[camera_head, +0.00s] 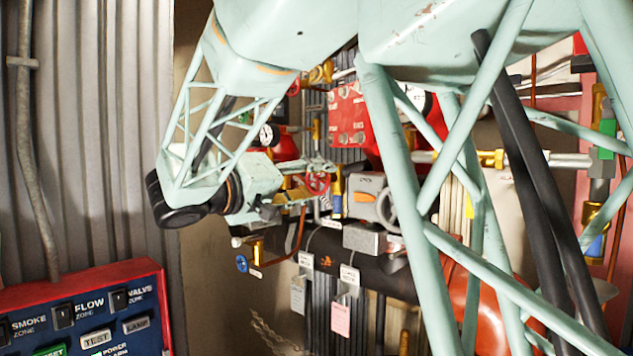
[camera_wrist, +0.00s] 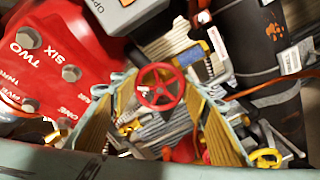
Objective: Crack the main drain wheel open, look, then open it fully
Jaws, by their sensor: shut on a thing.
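A small red handwheel (camera_head: 317,181) is on the pipework at the middle of the head view. It also shows in the wrist view (camera_wrist: 160,87), face-on, with its spokes and hub clear. I take it to be the main drain wheel, but I read no label on it. My gripper (camera_head: 312,167) reaches it from the left. In the wrist view its two yellow-padded fingers (camera_wrist: 158,86) come in from either side, shut on the wheel's rim. The exact contact points are small and partly hidden. How far the wheel is turned cannot be told.
A red plate with numbered bolts (camera_wrist: 45,50) sits close left of the fingers. A grey handwheel (camera_head: 388,210), a blue wheel (camera_head: 242,263) and hanging tags (camera_head: 341,318) are nearby. A red alarm panel (camera_head: 85,310) stands lower left. My arm hides much of the right side.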

